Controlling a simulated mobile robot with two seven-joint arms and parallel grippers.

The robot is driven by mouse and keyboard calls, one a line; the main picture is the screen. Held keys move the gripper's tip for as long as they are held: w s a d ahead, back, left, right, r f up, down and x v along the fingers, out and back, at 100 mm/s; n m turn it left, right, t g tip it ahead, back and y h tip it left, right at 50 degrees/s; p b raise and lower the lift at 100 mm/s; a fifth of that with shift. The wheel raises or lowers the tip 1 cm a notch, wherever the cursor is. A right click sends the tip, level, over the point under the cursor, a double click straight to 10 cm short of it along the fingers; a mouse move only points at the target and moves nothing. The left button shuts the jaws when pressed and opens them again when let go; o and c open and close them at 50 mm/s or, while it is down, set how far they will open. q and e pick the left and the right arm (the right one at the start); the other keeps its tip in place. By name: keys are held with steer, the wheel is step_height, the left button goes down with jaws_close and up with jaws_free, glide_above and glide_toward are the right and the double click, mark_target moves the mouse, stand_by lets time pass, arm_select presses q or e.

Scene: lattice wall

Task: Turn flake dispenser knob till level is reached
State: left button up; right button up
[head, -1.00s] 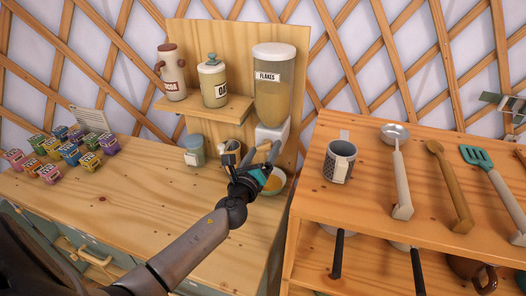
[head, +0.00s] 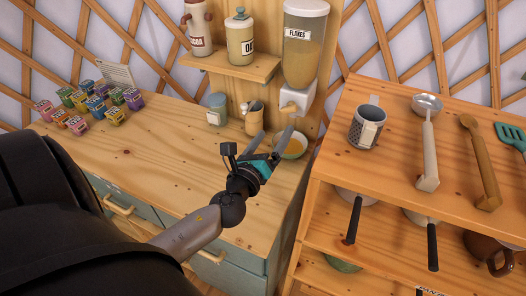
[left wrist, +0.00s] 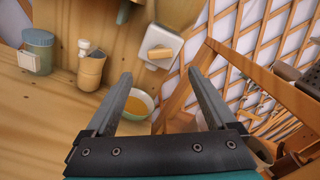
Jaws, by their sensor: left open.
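The flake dispenser (head: 306,45) is a clear container of flakes with a white lid and a "FLAKES" label, fixed to the wooden back panel. Its white base (head: 297,98) carries a light wooden knob (head: 289,107); the knob (left wrist: 159,55) also shows in the left wrist view. A bowl (head: 291,145) with yellowish contents stands on the counter below, and the bowl (left wrist: 139,103) shows between my fingers in the left wrist view. My left gripper (head: 272,139) is open and empty, in front of the bowl and below the knob, apart from the knob. My right gripper is not in view.
A small shelf (head: 229,64) with two jars is left of the dispenser. A blue-lidded jar (head: 217,109) and a small jug (head: 254,118) stand on the counter. A rack (head: 390,139) with a mug and utensils stands close on the right. The counter's middle is clear.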

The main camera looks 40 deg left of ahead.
arm_select(q)
steer(key=b+v, duration=0.1)
steer(key=v, duration=0.4)
steer(key=shift+s, duration=0.15)
